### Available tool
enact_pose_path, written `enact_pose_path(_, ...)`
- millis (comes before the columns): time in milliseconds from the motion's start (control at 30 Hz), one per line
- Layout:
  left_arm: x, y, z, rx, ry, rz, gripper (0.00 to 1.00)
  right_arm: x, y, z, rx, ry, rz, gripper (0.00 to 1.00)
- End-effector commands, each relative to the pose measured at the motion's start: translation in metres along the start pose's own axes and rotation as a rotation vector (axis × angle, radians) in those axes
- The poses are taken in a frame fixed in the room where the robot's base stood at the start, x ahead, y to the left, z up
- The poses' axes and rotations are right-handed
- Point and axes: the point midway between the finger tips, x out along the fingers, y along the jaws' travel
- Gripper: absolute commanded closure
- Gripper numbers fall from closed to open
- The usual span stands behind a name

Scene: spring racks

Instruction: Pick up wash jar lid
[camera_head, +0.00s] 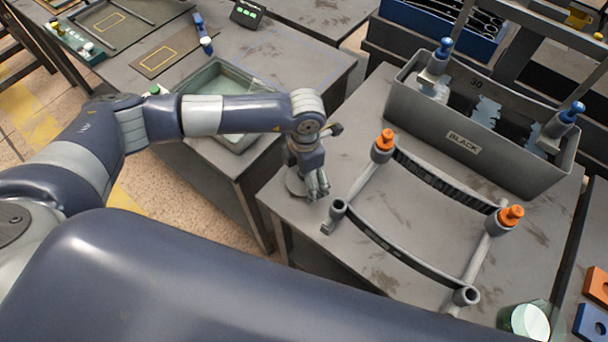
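My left gripper (318,191) points down over the left edge of the grey table (365,265), beside the spring rack. Its fingers look close together, but I cannot tell whether they are open or shut. A round grey disc (294,187) shows just behind the gripper; I cannot tell whether it is the wash jar lid or part of my wrist. A clear jar (528,322) with a pale round top or contents stands at the bottom right, partly cut off by the frame. I cannot make out a separate lid there. My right gripper is out of view.
A curved dark leaf spring rack with orange knobs (384,142) (511,216) stands right of the gripper. Behind it is a grey bin marked BLACK (463,142). A greenish tray (235,80) sits on the left table. Orange and blue blocks (592,322) lie at far right.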

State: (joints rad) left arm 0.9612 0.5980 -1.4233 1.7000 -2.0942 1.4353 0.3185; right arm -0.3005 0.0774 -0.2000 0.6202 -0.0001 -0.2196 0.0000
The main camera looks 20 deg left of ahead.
Motion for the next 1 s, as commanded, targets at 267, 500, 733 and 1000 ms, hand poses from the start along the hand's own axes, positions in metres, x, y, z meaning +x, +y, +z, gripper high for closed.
enact_pose_path(267, 0.0, 0.0, 0.0, 0.0, -0.001, 0.0, 0.41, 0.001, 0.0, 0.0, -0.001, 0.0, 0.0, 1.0)
enact_pose_path(500, 0.002, -0.001, -0.001, 0.0, 0.004, -0.002, 0.59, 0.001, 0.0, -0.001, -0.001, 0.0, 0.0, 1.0)
enact_pose_path(733, 0.004, -0.001, -0.003, 0.0, 0.008, -0.004, 0.59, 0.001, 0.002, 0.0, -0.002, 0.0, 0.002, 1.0)
enact_pose_path(1000, -0.013, -0.001, -0.002, 0.0, 0.006, -0.003, 0.84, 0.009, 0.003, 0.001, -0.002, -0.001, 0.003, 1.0)
